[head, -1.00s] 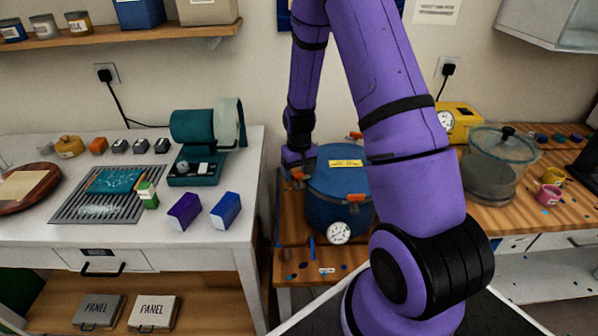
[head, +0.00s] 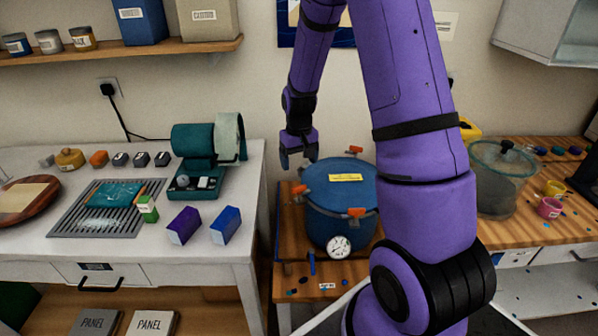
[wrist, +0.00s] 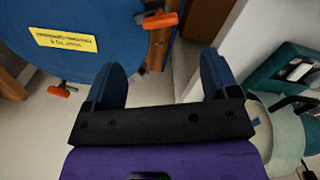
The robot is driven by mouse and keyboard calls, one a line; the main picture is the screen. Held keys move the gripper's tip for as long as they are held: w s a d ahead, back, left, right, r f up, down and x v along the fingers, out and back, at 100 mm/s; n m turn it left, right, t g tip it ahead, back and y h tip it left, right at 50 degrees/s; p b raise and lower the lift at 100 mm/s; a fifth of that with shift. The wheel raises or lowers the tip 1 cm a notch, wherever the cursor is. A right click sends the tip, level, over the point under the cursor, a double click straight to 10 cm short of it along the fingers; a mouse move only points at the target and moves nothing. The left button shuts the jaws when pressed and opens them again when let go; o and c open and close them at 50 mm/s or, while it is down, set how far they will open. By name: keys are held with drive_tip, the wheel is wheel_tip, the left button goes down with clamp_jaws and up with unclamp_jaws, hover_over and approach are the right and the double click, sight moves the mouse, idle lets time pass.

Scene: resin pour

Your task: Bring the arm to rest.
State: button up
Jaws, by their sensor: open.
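My arm is purple with black joints and fills the middle of the head view. My gripper (head: 298,160) hangs with its fingers down, above and left of the blue pressure pot, at the gap between the two tables. It is open and empty. In the wrist view its two blue fingers (wrist: 165,85) stand wide apart with floor and a table edge showing between them. The blue pot (head: 340,195) has a lid with a yellow label, orange clamps and a round gauge; its lid also shows in the wrist view (wrist: 60,25), close to the left finger.
The white table (head: 110,255) at left holds a teal machine (head: 205,155), a grille, and purple (head: 183,226) and blue boxes (head: 225,224). A wooden bench at right bears a clear-lidded pot (head: 497,180) and cups (head: 550,207). A shelf (head: 120,50) runs along the wall, upper left.

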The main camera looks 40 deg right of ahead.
drive_tip(key=shift+r, duration=0.6)
drive_tip(key=s+a+r+t, duration=0.1)
drive_tip(key=s+a+r, duration=0.2)
drive_tip(key=r, duration=0.3)
drive_tip(key=s+a+r+n+t, duration=0.1)
drive_tip(key=s+a+r, duration=0.15)
drive_tip(key=r, duration=0.45)
drive_tip(key=s+a+r+t, duration=0.1)
drive_tip(key=s+a+r, duration=0.1)
drive_tip(key=s+r, duration=0.3)
drive_tip(key=s+a+r+t, duration=0.1)
drive_tip(key=s+a+r, duration=0.1)
drive_tip(key=s+r, duration=0.3)
drive_tip(key=s+a+r+n+t, duration=0.1)
drive_tip(key=s+a+r, duration=0.2)
drive_tip(key=s, duration=0.8)
drive_tip(key=shift+a+r, duration=0.25)
drive_tip(key=shift+r, duration=0.6)
drive_tip(key=shift+c, duration=0.2)
